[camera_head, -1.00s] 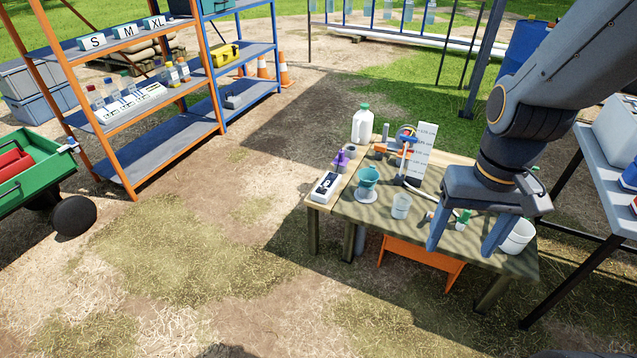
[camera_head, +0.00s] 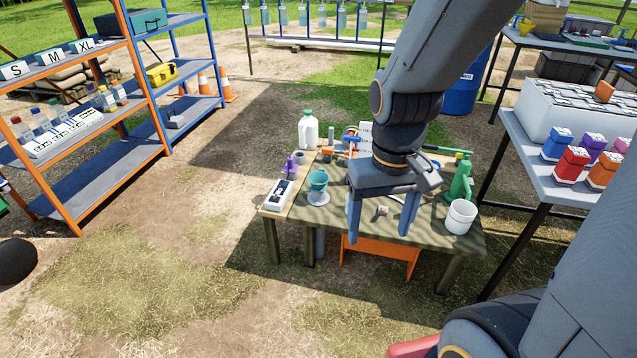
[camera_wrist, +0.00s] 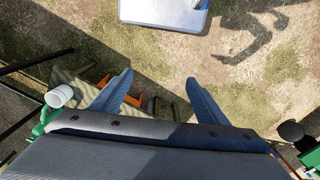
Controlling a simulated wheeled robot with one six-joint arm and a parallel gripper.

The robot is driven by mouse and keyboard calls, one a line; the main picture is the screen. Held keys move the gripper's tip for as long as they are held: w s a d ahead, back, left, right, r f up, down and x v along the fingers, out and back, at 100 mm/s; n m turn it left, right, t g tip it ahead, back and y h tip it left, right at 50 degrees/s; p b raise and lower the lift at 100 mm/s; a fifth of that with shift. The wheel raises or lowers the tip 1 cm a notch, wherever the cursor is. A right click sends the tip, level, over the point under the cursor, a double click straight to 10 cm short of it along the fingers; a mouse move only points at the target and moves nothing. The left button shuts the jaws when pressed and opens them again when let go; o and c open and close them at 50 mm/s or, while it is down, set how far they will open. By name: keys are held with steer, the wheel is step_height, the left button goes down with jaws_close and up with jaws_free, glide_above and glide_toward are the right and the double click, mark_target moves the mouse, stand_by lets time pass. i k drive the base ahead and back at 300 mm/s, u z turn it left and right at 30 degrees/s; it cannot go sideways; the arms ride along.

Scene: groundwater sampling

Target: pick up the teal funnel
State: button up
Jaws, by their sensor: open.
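The teal funnel (camera_head: 318,181) stands upright, wide mouth up, near the left end of the wooden table (camera_head: 428,228), over a pale round base (camera_head: 316,198). My gripper (camera_head: 378,236) is open and empty, its fingers pointing down. In the head view it appears in front of the table's middle, to the right of the funnel and apart from it. The wrist view shows both fingers (camera_wrist: 159,82) spread with nothing between them; I cannot make out the funnel there.
A white bucket (camera_head: 460,217) and a green bottle (camera_head: 461,180) stand on the table's right. A white jug (camera_head: 308,131), a purple item (camera_head: 290,165) and a white instrument box (camera_head: 280,194) are near the funnel. My gripper hides part of the tabletop. Ground in front is open.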

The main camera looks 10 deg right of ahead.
mark_target(318, 180)
steer(key=u, duration=0.55)
steer(key=i, duration=0.6)
steer(key=u, duration=0.7)
steer(key=i, duration=0.65)
steer(key=z, duration=0.5)
steer(key=i, duration=0.6)
steer(key=z, duration=0.55)
